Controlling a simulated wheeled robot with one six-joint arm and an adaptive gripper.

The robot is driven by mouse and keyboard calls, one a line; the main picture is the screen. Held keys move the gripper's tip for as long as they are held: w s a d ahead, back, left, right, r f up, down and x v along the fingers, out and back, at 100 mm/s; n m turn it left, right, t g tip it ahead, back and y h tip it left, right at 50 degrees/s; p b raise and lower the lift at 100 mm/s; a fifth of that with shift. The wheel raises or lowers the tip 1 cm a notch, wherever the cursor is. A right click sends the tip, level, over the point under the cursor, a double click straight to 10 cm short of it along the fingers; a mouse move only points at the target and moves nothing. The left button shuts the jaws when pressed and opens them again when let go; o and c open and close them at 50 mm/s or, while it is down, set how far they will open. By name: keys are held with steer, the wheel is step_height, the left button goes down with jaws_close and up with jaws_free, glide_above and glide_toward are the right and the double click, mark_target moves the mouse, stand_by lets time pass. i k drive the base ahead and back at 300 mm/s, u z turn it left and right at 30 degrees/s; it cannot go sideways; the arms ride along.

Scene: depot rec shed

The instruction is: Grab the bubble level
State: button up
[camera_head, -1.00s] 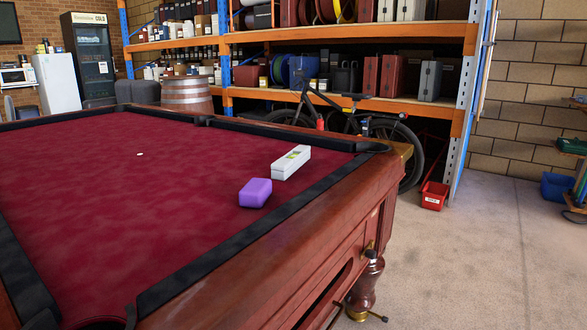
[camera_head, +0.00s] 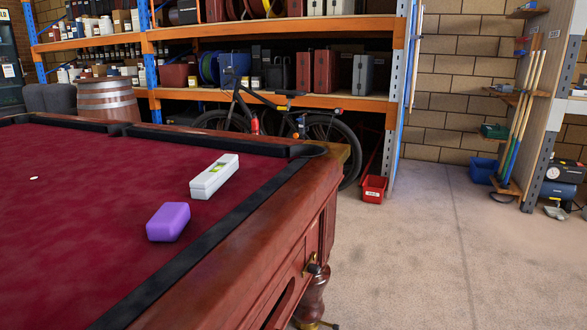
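The bubble level (camera_head: 214,178) is a white, oblong block with a yellow-green vial window on its top. It lies flat on the red cloth of the pool table (camera_head: 85,210), near the table's right rail. A purple block with rounded edges (camera_head: 168,221) lies on the cloth in front of it and to its left, with a small gap between them. My gripper is not in view.
The dark cushion and wooden rail (camera_head: 262,240) edge the table on the right. Open concrete floor (camera_head: 420,255) lies right of it. A bicycle (camera_head: 300,125), a red bin (camera_head: 373,189) and loaded shelving (camera_head: 280,33) stand behind. A wooden barrel (camera_head: 108,100) stands at the back left.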

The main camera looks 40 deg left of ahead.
mark_target(207, 183)
steer(key=z, duration=0.1)
steer(key=i, duration=2)
steer(key=u, duration=4.15)
